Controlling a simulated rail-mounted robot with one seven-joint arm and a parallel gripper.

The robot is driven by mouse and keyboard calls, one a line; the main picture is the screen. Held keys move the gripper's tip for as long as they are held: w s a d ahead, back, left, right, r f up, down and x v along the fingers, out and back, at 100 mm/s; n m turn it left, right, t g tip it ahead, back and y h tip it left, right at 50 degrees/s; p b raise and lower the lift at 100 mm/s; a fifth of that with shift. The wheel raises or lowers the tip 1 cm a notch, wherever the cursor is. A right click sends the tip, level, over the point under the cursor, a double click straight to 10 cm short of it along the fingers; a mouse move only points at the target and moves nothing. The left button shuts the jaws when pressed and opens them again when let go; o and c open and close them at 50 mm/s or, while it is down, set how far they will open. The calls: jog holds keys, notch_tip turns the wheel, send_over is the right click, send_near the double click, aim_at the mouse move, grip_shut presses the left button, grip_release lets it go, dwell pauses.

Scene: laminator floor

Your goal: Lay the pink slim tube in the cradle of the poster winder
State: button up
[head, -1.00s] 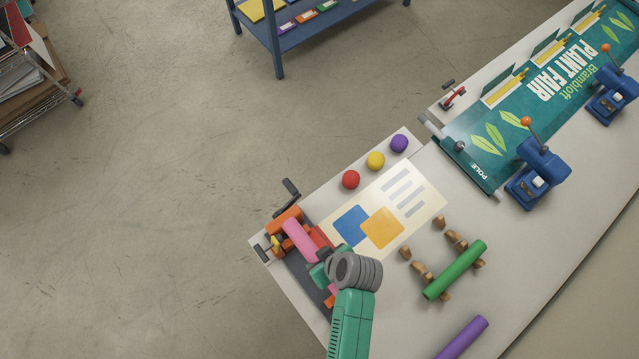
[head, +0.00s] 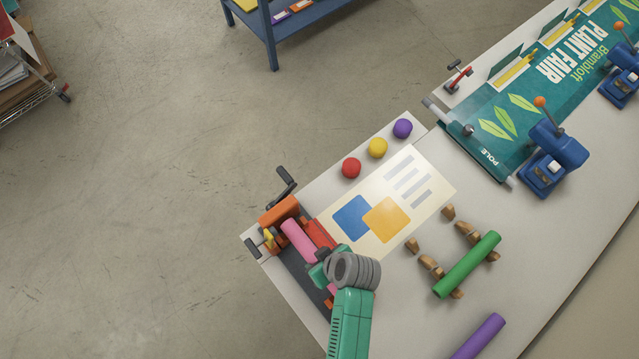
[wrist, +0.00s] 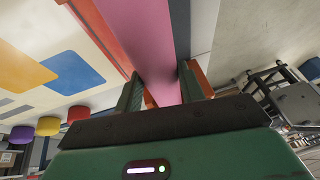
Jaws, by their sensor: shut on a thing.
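The pink slim tube (head: 298,239) lies lengthwise along the poster winder (head: 279,211) at the left end of the table. Its far end is close to the winder's orange end block. My gripper (head: 322,274) is shut on the tube near its middle. In the wrist view the tube (wrist: 148,40) passes between the two fingers of my gripper (wrist: 163,90), with the red and orange parts of the winder beside and under it. My arm hides the tube's near part and much of the cradle. I cannot tell whether the tube touches the cradle.
A green tube (head: 467,265) rests on wooden supports. A purple tube (head: 480,337) lies at the front. Blue presses (head: 552,160) stand right.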

notch_tip(320, 180, down, 2)
jog(key=shift+b, duration=0.35)
jog(key=o, duration=1.1)
jog(key=v, duration=0.8)
